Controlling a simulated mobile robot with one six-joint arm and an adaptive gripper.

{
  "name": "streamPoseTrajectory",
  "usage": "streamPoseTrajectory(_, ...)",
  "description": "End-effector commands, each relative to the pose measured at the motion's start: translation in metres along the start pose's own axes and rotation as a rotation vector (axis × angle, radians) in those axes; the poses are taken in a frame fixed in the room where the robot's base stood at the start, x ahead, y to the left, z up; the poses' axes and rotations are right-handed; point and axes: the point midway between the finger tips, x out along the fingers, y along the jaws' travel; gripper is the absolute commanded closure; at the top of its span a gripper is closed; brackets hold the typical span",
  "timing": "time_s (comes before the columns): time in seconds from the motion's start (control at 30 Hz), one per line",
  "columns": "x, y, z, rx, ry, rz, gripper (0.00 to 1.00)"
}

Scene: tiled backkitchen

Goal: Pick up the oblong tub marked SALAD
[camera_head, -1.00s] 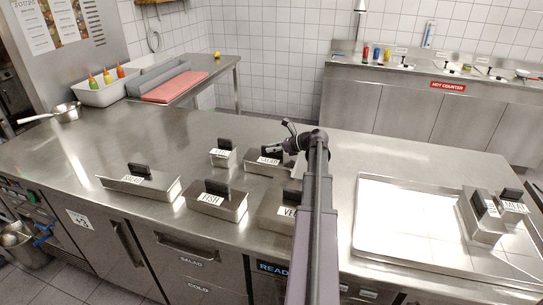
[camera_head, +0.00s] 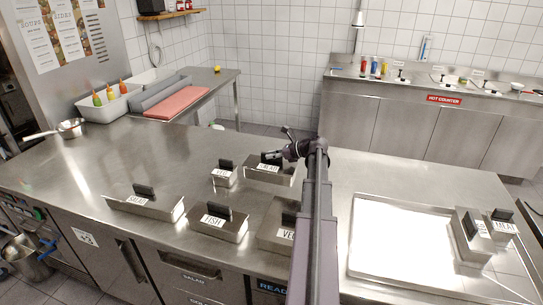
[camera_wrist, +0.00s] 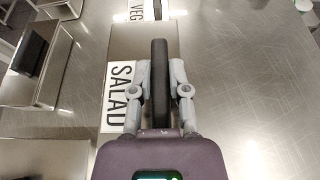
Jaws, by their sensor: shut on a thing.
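A steel oblong tub marked SALAD (camera_head: 284,178) is at the back of the middle counter, beside a smaller tub. In the wrist view the same tub (camera_wrist: 120,60) shows its SALAD label and a black upright handle. My gripper (camera_wrist: 160,80) is shut on that handle, one finger on each side. In the head view my gripper (camera_head: 276,155) is at the top of the tub. Whether its underside is clear of the counter is hard to tell. Another long tub (camera_head: 160,207), also apparently marked SALAD, stands at the front left.
A small VEG tub (camera_head: 232,180) is close on the left. A shiny tray (camera_head: 390,270) on the right carries tubs.

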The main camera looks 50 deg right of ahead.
Motion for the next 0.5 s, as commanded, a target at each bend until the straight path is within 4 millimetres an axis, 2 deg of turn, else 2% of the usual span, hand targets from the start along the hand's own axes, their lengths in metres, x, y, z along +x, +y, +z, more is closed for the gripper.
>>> streamPoseTrajectory(0.03,-0.004,0.0,0.01,0.001,-0.002,0.0,1.0)
streamPoseTrajectory(0.2,-0.008,0.0,0.021,0.001,-0.002,0.0,1.0)
streamPoseTrajectory(0.5,-0.012,0.0,0.029,0.001,-0.002,0.0,1.0)
